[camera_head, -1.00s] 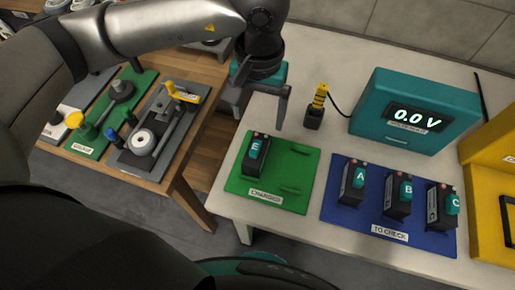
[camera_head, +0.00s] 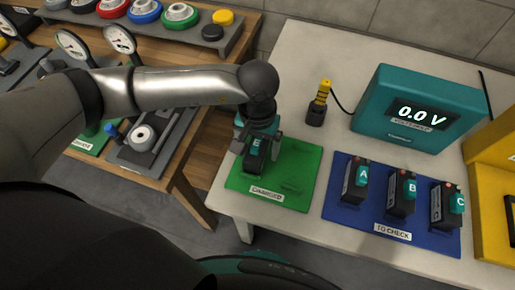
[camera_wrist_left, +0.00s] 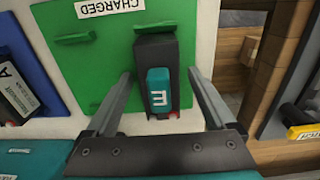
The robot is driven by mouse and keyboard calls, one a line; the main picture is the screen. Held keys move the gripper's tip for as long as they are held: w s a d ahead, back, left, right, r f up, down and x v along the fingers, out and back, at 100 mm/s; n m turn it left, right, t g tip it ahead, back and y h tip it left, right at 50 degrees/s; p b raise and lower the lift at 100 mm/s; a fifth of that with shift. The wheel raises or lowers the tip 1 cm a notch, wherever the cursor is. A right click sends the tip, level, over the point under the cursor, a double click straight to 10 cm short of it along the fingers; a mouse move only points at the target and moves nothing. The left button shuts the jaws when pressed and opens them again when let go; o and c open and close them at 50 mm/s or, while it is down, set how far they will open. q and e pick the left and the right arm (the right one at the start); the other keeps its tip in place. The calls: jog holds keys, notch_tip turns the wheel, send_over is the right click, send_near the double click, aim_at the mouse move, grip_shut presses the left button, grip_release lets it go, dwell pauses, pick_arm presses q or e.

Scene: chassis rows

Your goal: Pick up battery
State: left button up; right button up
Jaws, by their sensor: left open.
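Battery E (camera_head: 254,152), black with a teal label, stands on the green CHARGED mat (camera_head: 290,192) on the white table. My left gripper (camera_head: 258,145) is over it from above. In the left wrist view my open left gripper (camera_wrist_left: 160,100) has one finger on each side of battery E (camera_wrist_left: 158,82), with gaps visible. Batteries A (camera_head: 355,182), B (camera_head: 402,193) and C (camera_head: 447,204) stand on the blue TO CHECK mat (camera_head: 350,214). My right gripper is not in view.
A teal voltmeter (camera_head: 385,124) reading 0.0 V stands behind the blue mat. A yellow and black probe (camera_head: 318,103) stands to its left, joined by a cable. A yellow case (camera_head: 490,235) is at the right edge. A wooden bench (camera_head: 185,165) with gauges is at the left.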

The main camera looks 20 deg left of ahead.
pick_arm(q)
jog(key=shift+f, duration=0.1)
grip_shut()
dwell(0.7)
jog(key=shift+w, duration=0.1)
